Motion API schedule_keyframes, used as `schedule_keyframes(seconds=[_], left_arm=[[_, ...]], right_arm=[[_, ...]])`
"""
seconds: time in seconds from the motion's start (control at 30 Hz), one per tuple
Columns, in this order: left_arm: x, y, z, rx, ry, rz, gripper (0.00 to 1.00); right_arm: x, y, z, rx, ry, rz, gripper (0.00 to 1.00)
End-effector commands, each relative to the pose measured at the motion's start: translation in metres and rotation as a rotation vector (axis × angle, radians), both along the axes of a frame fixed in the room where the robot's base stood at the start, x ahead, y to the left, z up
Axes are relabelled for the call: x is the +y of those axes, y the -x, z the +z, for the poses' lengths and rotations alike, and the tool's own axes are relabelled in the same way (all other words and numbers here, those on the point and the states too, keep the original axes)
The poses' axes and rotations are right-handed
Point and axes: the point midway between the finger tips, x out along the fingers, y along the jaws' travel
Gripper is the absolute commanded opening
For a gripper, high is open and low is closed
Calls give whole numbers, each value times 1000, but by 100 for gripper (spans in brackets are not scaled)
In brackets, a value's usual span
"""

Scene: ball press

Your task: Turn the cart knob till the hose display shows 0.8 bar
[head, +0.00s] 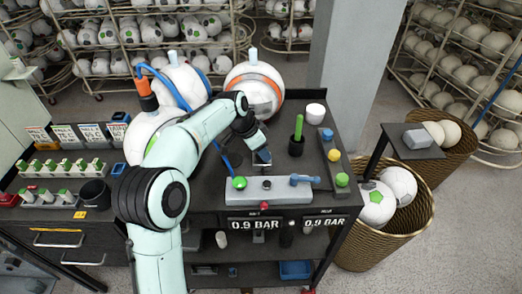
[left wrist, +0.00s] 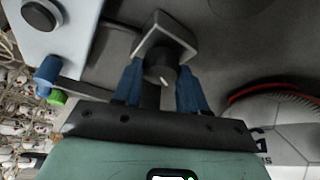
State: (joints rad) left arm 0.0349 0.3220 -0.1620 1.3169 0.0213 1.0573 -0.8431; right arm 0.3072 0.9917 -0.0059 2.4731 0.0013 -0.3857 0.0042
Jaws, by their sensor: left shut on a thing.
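My left gripper (head: 262,158) reaches down onto the dark cart top, behind the grey control plate (head: 275,190). The knob sits by a grey square block (left wrist: 166,32). In the head view the gripper hides the knob. Two displays on the cart front, the left one (head: 255,224) and the right one (head: 325,222), both read 0.9 BAR. Their small labels are not legible. My right gripper is not in view.
A white-and-orange ball (head: 254,88) stands behind my left arm. A green-handled tool (head: 298,130) and a white cup (head: 316,113) stand right of the gripper. Wicker baskets (head: 385,245) flank the cart's right side.

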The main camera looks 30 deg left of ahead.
Motion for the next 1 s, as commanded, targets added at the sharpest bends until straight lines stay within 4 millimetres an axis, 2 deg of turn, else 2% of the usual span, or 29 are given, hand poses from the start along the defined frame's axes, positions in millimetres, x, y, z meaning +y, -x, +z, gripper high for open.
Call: schedule_keyframes(seconds=[0.5, 1.0], left_arm=[[-1, 1, -1, 2, -1, 275, 11], [-1, 1, -1, 4, -1, 307, 11]], right_arm=[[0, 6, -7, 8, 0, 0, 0], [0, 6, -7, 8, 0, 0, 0]])
